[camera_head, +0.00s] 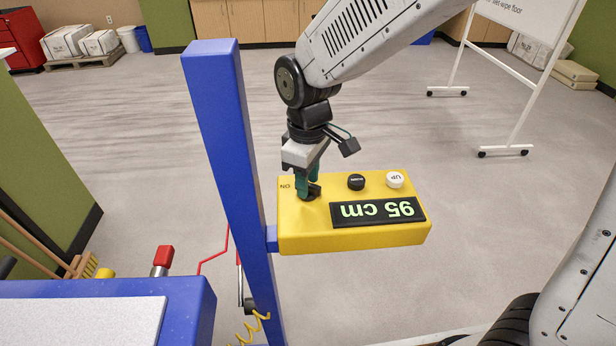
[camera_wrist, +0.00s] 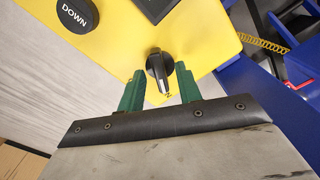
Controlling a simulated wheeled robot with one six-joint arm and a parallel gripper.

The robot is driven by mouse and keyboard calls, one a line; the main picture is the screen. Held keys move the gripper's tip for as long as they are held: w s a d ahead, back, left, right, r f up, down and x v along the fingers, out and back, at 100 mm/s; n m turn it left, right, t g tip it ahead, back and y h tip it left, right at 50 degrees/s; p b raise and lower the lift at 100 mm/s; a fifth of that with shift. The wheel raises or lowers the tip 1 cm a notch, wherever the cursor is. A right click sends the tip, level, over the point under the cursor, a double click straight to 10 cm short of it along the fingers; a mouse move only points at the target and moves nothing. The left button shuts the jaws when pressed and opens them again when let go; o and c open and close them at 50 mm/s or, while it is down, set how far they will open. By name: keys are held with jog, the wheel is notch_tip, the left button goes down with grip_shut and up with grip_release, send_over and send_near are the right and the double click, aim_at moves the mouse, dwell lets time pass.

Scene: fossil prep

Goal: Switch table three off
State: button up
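A yellow control box (camera_head: 290,232) is fixed to a blue post (camera_head: 228,130). Its display (camera_head: 378,211) reads 95 cm, upside down in the head view. A black rotary knob (camera_wrist: 155,62) is on the box; its white mark points toward a partly hidden label in the wrist view, and "ON" (camera_head: 286,186) is printed beside it in the head view. My gripper (camera_head: 308,188) is at the knob. In the wrist view its green fingers (camera_wrist: 160,88) are open, one on each side of the knob, with gaps visible. No table number is visible.
A black DOWN button (camera_head: 356,182) and a white UP button (camera_head: 395,179) sit on the box near the knob. A blue-framed table (camera_head: 190,300) with a pale top is at lower left. A wheeled whiteboard (camera_head: 530,25) stands at upper right. The floor behind the box is clear.

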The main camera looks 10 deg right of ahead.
grip_shut()
jog(key=shift+m, duration=0.4)
jog(key=m, duration=0.5)
jog(key=shift+m, duration=0.3)
jog(key=m, duration=0.5)
jog(key=shift+m, duration=0.4)
grip_release()
